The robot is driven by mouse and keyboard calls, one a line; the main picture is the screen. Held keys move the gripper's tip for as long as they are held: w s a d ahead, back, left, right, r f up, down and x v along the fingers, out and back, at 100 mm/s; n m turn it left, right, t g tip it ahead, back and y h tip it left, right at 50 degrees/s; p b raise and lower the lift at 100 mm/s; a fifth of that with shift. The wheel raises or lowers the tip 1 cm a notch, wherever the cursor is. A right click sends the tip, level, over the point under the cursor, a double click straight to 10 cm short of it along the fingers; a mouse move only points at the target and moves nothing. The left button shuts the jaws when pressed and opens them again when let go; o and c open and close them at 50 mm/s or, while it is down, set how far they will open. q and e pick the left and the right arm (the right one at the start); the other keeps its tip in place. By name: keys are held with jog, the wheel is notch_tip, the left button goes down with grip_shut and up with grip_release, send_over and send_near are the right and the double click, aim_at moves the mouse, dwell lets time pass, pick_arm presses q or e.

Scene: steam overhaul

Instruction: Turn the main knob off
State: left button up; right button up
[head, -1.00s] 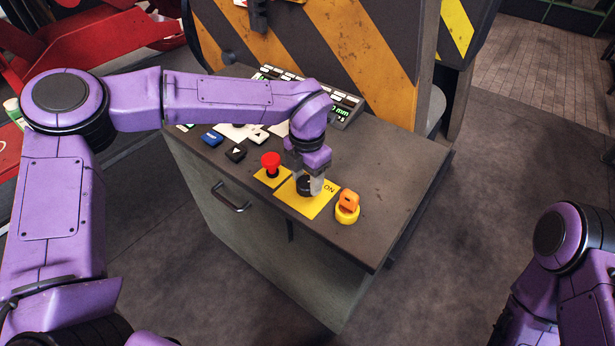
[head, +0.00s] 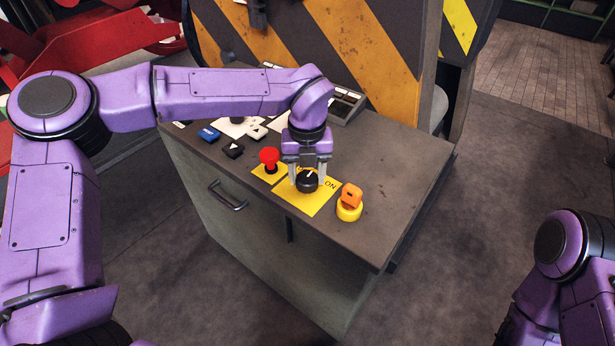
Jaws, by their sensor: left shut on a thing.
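The main knob (head: 307,182) is a round black knob with a white pointer line, on a yellow plate (head: 311,206) on top of the grey cabinet. The word "ON" is printed on the plate to the right of the knob. The pointer line slants up and to the right. My left gripper (head: 308,176) comes down from behind, with one finger on each side of the knob, shut on it. The far side of the knob is hidden by the gripper. Of my right arm (head: 565,260), only a purple part shows at the lower right; its gripper is out of view.
A red mushroom button (head: 269,158) stands close left of the knob, and an orange key switch on a yellow base (head: 350,201) close right. Blue, black and white buttons and a keypad (head: 345,104) lie behind. The cabinet top's right side is bare.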

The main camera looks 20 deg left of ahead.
aim_at(307, 177)
pick_arm(q)
jog(key=n+b, duration=0.4)
jog(key=n, duration=0.1)
jog(key=shift+f+n, duration=0.1)
jog(key=shift+n, duration=0.3)
jog(key=shift+n+b, duration=0.85)
jog(key=shift+n, duration=0.15)
jog(key=shift+r, duration=0.2)
jog(key=o, duration=1)
jog(key=shift+o, duration=0.2)
notch_tip(307, 177, up, 10)
jog(key=shift+r, duration=0.25)
